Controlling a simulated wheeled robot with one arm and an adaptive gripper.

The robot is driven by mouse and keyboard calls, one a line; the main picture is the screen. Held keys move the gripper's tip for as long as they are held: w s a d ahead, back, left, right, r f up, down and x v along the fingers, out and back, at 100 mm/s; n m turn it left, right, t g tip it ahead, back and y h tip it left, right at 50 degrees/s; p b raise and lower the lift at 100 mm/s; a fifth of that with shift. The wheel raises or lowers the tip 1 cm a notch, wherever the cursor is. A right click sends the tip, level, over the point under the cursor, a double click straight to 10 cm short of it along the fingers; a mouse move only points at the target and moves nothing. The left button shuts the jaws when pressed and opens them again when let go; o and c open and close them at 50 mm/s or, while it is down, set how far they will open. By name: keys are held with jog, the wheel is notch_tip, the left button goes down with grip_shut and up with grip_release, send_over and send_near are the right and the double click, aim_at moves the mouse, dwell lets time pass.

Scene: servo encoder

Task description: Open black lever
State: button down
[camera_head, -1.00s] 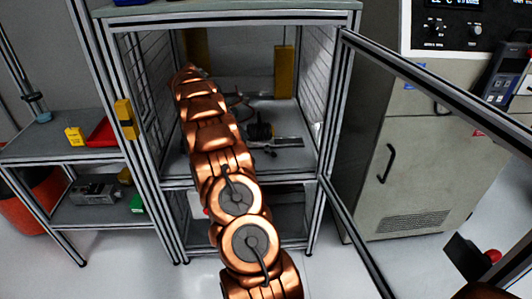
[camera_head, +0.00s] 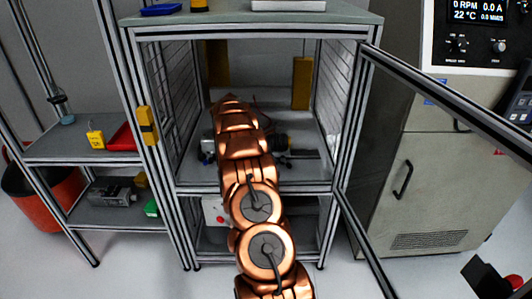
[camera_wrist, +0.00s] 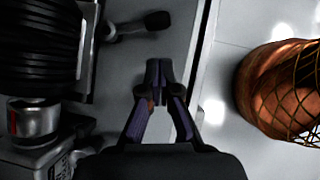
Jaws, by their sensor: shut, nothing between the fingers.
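In the wrist view, my gripper (camera_wrist: 158,75) is shut and empty, its dark fingertips together. A black lever (camera_wrist: 133,26) with a rounded end sticks out to the right from the device at the upper left. The fingertips are a little below the lever's end in the picture, and a gap shows between them. A black ribbed cylinder (camera_wrist: 35,45) and a metal fitting (camera_wrist: 33,119) of the device lie to the left. In the head view, my arm covers the middle of the device (camera_head: 280,143) on the cabinet shelf. My gripper is hidden there.
The open cabinet (camera_head: 184,185) has grey posts close on both sides of my arm. Its door frame (camera_head: 455,90) swings out to the right. A side shelf (camera_head: 60,150) with a red tray (camera_head: 121,135) stands at the left.

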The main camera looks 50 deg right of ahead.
aim_at(286, 162)
jog(key=shift+s+d+f, duration=0.45)
jog(key=shift+s+d, duration=0.15)
jog(key=shift+d, duration=0.15)
jog(key=shift+s+d+f, duration=0.45)
jog(key=shift+s+d, duration=0.15)
jog(key=shift+d, duration=0.15)
